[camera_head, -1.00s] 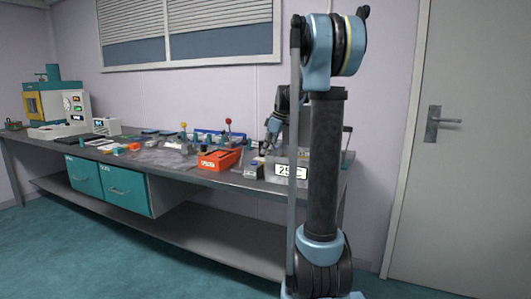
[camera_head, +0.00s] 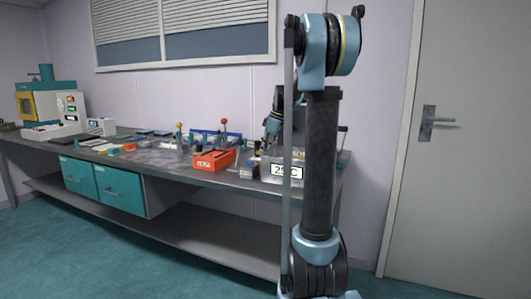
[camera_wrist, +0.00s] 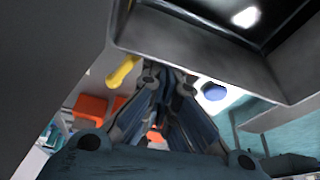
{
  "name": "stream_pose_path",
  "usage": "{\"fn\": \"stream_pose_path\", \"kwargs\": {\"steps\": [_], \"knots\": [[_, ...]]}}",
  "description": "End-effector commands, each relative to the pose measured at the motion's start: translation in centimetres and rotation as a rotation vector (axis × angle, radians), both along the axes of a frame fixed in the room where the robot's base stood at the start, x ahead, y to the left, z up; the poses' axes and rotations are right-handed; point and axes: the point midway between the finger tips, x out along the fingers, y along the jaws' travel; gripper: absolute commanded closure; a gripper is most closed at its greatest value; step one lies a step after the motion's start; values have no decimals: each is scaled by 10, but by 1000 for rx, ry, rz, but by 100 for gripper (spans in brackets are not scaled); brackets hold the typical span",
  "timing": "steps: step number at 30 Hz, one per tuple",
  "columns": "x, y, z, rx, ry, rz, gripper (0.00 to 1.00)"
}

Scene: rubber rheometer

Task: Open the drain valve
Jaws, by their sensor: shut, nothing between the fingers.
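A metal box with a "25 C" display (camera_head: 285,172) stands at the right end of the bench, partly behind my arm. In the wrist view its grey wall (camera_wrist: 200,62) and dark open inside show at the top. A yellow lever-like piece (camera_wrist: 123,71) sticks out below the wall, and a round blue piece (camera_wrist: 213,91) sits on the other side. Which of them is the drain valve, I cannot tell for certain. My gripper (camera_wrist: 167,80) is shut and empty, between the two pieces and close to the wall. It also shows at the box in the head view (camera_head: 271,130).
An orange bin (camera_head: 214,160) stands left of the box. Two upright levers with yellow and red knobs (camera_head: 223,122) stand behind it. A teal machine (camera_head: 45,98) is at the bench's far left. Teal drawers (camera_head: 95,180) hang below. A door (camera_head: 450,150) is at the right.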

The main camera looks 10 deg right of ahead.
Motion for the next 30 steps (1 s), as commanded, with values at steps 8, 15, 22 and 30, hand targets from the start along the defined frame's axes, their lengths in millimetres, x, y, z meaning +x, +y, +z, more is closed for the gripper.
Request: {"fn": "stream_pose_path", "kwargs": {"steps": [8,15,22,30], "knots": [[-3,-1,0,0,0,-1,100],[-12,-5,0,0,1,-2,100],[-18,-8,-1,-3,6,-2,100],[-20,-10,0,-4,5,-5,100]]}}
